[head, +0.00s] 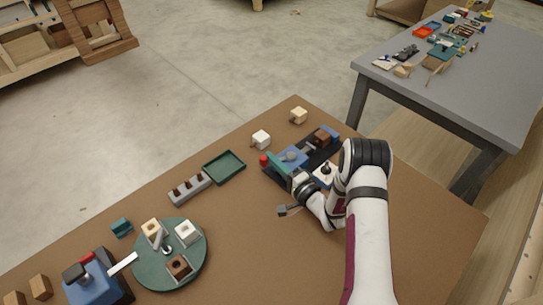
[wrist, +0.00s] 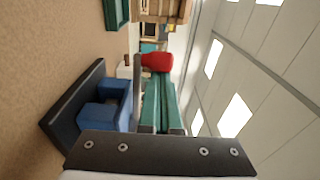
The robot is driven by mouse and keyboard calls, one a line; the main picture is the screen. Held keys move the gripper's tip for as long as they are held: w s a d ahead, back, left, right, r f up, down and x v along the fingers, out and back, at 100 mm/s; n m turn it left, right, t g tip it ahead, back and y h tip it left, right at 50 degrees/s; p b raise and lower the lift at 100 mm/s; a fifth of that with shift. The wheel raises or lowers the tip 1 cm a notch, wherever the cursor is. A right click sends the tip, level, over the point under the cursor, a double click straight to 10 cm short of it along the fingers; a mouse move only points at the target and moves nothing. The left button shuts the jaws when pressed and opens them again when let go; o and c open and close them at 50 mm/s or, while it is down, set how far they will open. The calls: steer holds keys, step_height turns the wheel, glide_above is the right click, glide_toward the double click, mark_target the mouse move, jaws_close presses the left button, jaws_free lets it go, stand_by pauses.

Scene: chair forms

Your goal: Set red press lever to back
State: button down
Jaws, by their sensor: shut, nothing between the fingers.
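The red press lever's knob (head: 264,160) shows at the left end of the blue press (head: 294,154), which stands on a dark base near the table's far edge. In the wrist view the red knob (wrist: 157,62) lies just beyond my fingertips, beside a thin grey bar (wrist: 137,75). The blue body (wrist: 100,113) and dark plate (wrist: 62,115) are left of my fingers. My gripper (head: 272,158), with green fingers, is shut and empty right by the knob; it also shows in the wrist view (wrist: 158,78). I cannot tell whether it touches the knob. The lever's lower part is hidden.
Two pale blocks (head: 261,138) (head: 298,115) stand beyond the press. A green tray (head: 225,167) and a grey slotted block (head: 190,188) are to its left. A green turntable (head: 188,282) and another blue device (head: 95,288) stand at lower left. The table's front right is clear.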

steer(key=shift+s+d, duration=0.4)
steer(key=shift+d, duration=0.1)
stand_by(1.2)
steer(key=v, duration=1)
steer(key=shift+w, duration=0.1)
